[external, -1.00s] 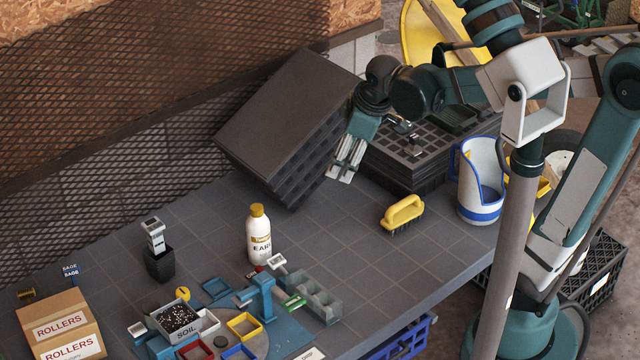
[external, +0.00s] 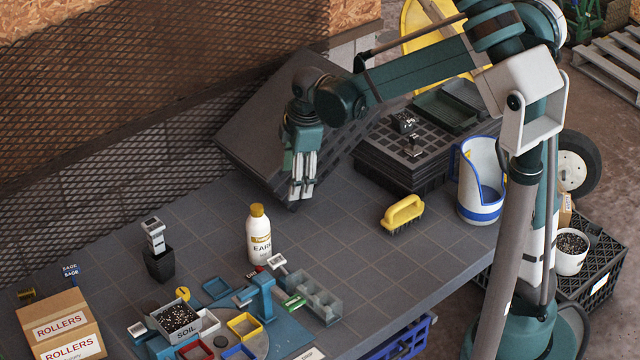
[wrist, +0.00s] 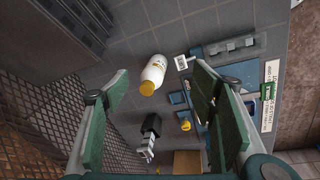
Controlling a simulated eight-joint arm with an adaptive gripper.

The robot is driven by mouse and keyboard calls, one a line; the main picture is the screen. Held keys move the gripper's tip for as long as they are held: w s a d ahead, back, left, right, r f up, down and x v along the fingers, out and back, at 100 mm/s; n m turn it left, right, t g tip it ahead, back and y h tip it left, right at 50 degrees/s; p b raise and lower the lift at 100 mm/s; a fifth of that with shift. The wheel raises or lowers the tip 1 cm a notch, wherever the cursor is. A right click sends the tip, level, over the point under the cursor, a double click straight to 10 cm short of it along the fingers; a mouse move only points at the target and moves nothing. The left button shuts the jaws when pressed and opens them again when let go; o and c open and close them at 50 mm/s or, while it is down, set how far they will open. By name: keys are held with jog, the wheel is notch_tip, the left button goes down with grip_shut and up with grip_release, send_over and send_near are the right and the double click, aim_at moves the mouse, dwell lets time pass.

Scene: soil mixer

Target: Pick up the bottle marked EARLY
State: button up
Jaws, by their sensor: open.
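The bottle marked EARLY (external: 259,236) is white with a yellow cap and a yellow-and-white label; only part of the word shows. It stands upright on the grey tiled bench, behind the blue mixer. In the wrist view the bottle (wrist: 154,74) lies between the two fingers, farther off, its yellow cap toward me. My gripper (external: 299,196) points down, above and behind the bottle, to its right in the external view. In the wrist view my gripper (wrist: 160,115) is open and empty, with green finger pads wide apart. It is not touching the bottle.
The blue mixer (external: 262,297) with a soil tray (external: 178,318) and coloured frames stands in front of the bottle. A black pot with a meter (external: 158,262) is to the left. A yellow brush (external: 403,214) and blue-white jug (external: 480,180) are right. Black trays (external: 250,130) lean behind.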

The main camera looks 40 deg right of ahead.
aim_at(258, 220)
jog(key=w+a+f+n, duration=0.2)
jog(key=f, duration=0.3)
jog(key=w+a+f+n+g+b, duration=0.1)
jog(key=w+a+f+n, duration=0.1)
jog(key=f, duration=0.3)
jog(key=w+a+f+n+g, duration=0.1)
jog(key=w+a+f, duration=0.1)
jog(key=w+f, duration=0.2)
notch_tip(258, 220, down, 2)
jog(key=shift+w+a+f+n, duration=0.1)
jog(key=shift+a+n, duration=0.05)
jog(key=shift+n, duration=0.25)
jog(key=shift+f+b, duration=0.35)
jog(key=shift+f, duration=1)
jog(key=shift+f+b, duration=0.5)
jog(key=shift+f, duration=2.1)
jog(key=c, duration=1.3)
